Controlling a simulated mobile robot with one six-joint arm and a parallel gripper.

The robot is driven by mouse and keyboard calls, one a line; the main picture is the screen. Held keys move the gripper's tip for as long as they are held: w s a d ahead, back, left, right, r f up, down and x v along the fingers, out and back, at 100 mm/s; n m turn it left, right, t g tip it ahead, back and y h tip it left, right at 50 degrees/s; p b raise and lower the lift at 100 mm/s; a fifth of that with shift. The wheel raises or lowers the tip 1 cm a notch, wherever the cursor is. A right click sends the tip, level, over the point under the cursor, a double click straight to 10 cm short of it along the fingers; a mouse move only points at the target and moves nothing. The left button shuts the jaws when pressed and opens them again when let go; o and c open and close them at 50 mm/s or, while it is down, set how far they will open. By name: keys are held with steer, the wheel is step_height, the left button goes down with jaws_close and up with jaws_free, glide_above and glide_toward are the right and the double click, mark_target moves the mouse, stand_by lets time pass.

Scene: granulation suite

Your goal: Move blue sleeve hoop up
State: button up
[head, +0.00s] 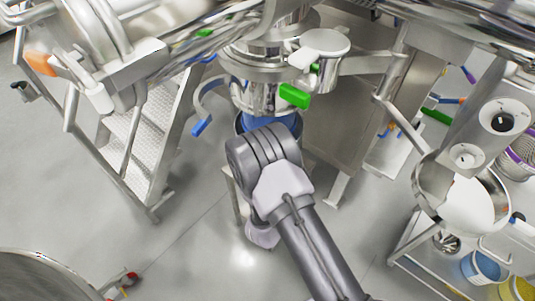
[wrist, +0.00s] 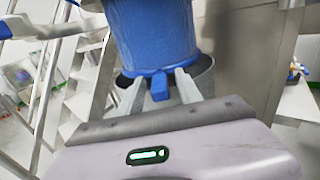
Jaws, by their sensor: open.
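The blue sleeve (wrist: 152,35) hangs down in the wrist view, with a blue hoop (wrist: 150,75) around its lower end. A small blue tab (wrist: 159,88) sticks out from the hoop toward me. My gripper (wrist: 158,84) is open, with one finger on each side of the tab; I cannot tell if they touch it. In the head view the sleeve (head: 270,121) shows only partly below the steel vessel outlet, and my arm hides the hoop and my fingers.
A dark-rimmed grey container (wrist: 200,75) stands under the sleeve. Metal steps (head: 135,140) stand left, and a steel cabinet (head: 350,125) right.

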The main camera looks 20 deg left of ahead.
steer(key=shift+c, duration=0.2)
jaws_close()
steer(key=shift+r, duration=0.1)
stand_by(1.2)
